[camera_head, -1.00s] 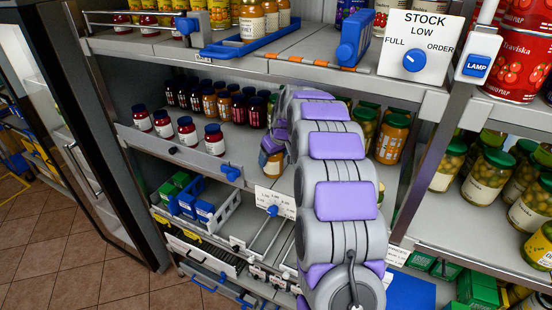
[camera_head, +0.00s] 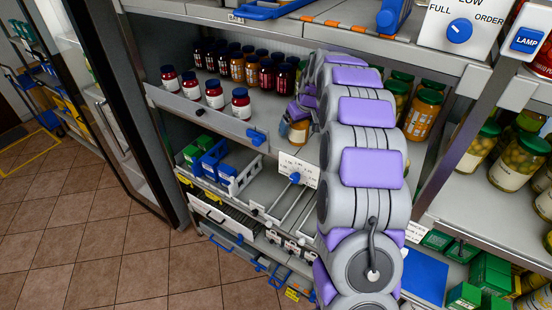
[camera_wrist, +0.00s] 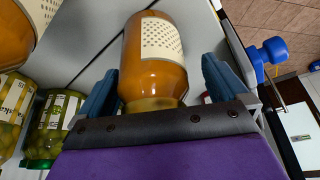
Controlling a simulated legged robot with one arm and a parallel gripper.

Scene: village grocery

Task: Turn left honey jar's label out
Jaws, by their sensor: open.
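A honey jar (camera_wrist: 150,60) with amber contents and a cream label (camera_wrist: 162,40) with a dotted pattern is in the wrist view. The label shows on the upper right of its side. My gripper (camera_wrist: 162,92) is open, with one blue-grey finger on each side of the jar and gaps showing. In the head view the jar (camera_head: 298,131) stands near the middle shelf's front edge, partly hidden by my purple and grey arm. The gripper's fingers are not clear there. Another amber jar (camera_wrist: 18,28) is cut off at the wrist view's upper left.
Several red jars (camera_head: 214,95) stand left along the shelf front, with darker jars (camera_head: 251,70) behind. A blue knob (camera_head: 256,137) sits on the shelf edge, with a price card (camera_head: 298,168) right of it. Green-lidded jars (camera_wrist: 58,112) stand left in the wrist view.

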